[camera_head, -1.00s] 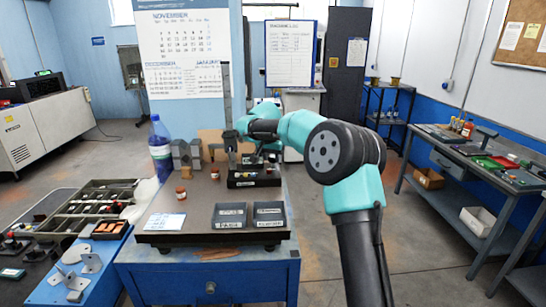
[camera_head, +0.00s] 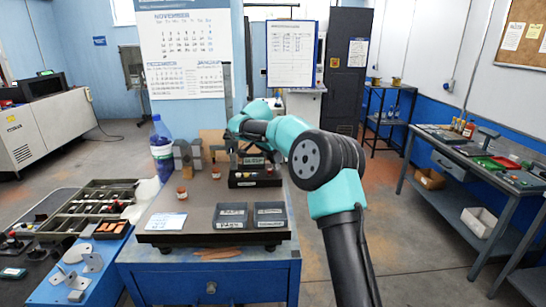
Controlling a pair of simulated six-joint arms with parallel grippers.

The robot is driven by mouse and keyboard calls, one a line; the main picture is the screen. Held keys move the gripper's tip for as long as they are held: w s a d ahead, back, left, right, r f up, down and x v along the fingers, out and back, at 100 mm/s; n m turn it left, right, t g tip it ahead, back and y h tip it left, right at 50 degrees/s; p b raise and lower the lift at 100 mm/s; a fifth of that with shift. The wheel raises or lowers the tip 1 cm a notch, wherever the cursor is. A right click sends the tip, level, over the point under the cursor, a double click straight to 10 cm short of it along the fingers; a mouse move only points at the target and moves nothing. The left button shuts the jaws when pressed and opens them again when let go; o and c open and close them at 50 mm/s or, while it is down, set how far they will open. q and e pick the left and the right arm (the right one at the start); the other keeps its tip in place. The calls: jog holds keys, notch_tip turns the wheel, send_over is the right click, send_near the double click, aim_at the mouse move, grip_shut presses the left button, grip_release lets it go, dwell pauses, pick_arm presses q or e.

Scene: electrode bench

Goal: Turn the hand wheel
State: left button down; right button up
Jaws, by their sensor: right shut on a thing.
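The black bench unit (camera_head: 255,179), a low box with small coloured parts on its front, stands at the back right of the work board. My right arm reaches over it from the right. My right gripper (camera_head: 232,147) is small in the picture, at the unit's left rear, pointing down. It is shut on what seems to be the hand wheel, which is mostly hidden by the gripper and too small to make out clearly. My left gripper is not in view.
The dark work board (camera_head: 180,222) carries two small jars, a white card (camera_head: 166,221) and two grey trays (camera_head: 231,215). A blue-capped bottle (camera_head: 161,150) and grey blocks (camera_head: 187,155) stand behind. A parts case (camera_head: 75,215) is at left. The board's middle is clear.

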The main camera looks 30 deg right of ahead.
jog(key=o, duration=0.9)
